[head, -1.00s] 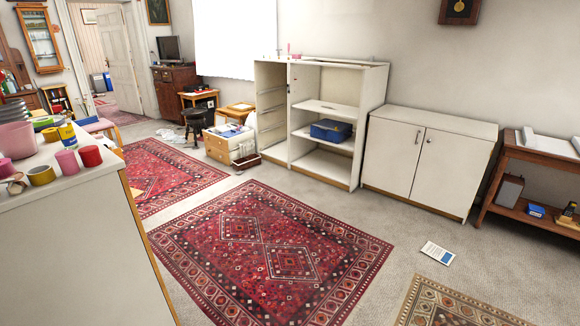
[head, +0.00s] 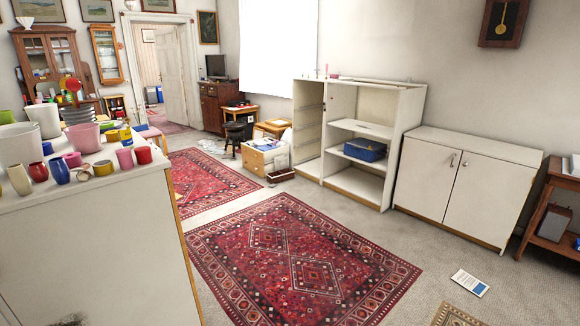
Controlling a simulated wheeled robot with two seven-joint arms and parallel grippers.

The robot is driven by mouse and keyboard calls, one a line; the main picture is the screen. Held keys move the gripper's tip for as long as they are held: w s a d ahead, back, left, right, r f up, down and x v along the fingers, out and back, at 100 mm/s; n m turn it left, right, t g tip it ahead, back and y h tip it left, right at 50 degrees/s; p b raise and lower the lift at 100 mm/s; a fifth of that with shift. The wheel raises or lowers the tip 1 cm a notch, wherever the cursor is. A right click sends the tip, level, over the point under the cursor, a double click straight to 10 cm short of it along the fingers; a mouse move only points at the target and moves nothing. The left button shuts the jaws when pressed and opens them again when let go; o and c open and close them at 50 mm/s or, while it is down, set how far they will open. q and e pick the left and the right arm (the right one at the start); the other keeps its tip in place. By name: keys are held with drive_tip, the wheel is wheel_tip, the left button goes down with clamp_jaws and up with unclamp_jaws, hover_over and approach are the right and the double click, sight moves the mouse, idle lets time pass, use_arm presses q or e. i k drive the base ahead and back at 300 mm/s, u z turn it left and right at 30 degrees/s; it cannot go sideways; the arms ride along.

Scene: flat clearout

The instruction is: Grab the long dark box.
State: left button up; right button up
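A long, low, dark brown box (head: 280,176) lies on the floor beside the pale drawer chest, near the foot of the open white shelf unit. It is small in the view and I cannot make out what is in it. A dark blue box (head: 365,150) sits on a shelf of that unit. Neither of my grippers is in view.
A white counter (head: 95,240) crowded with cups and pots stands close at the left. A red rug (head: 300,265) covers open floor in the middle. A white cabinet (head: 465,185) stands at the right. A dark stool (head: 236,135) is near the drawer chest (head: 262,158).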

sight(280, 176)
drive_tip(key=i, duration=2.6)
drive_tip(key=z, duration=0.15)
drive_tip(key=i, duration=3.05)
drive_tip(key=z, duration=0.2)
drive_tip(key=i, duration=1.5)
drive_tip(key=z, duration=0.05)
